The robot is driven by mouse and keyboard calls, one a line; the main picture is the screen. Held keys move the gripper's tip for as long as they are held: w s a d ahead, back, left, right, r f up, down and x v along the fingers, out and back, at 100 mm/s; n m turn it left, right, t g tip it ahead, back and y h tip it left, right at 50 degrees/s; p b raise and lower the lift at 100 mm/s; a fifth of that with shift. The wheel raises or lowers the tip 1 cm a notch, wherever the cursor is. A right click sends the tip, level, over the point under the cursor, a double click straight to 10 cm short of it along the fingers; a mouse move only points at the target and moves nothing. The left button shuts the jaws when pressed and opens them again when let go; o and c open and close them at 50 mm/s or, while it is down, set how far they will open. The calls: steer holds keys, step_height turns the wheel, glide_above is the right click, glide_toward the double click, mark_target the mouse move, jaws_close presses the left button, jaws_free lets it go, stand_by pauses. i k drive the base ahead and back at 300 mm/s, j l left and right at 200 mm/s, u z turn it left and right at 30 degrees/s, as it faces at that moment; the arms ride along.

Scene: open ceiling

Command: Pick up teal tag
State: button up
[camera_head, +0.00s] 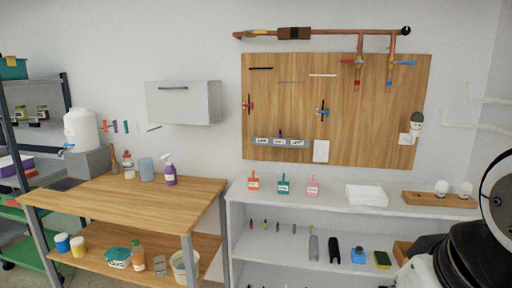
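A teal tag (283,185) stands on the top of the white shelf unit (237,189), near its left part. It sits between an orange tag (253,182) on its left and a pink tag (313,187) on its right, with gaps between them. Each has a pale label on its front. Nothing touches the teal tag. My gripper is not in view; only dark and white parts, probably of my own arm, show at the lower right, well to the right of the tag.
A white box-like stack (366,195) and a wooden holder with bulbs (439,200) stand farther right on the shelf top. A wooden pegboard (345,105) with pipes hangs above. A wooden workbench (95,199) with bottles stands close on the left.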

mark_target(283, 187)
steer(key=i+j+z, duration=0.25)
steer(key=i+j, duration=0.7)
steer(key=i+j+z, duration=0.15)
steer(key=j, duration=0.9)
steer(key=j+z, duration=0.15)
steer(key=j, duration=0.85)
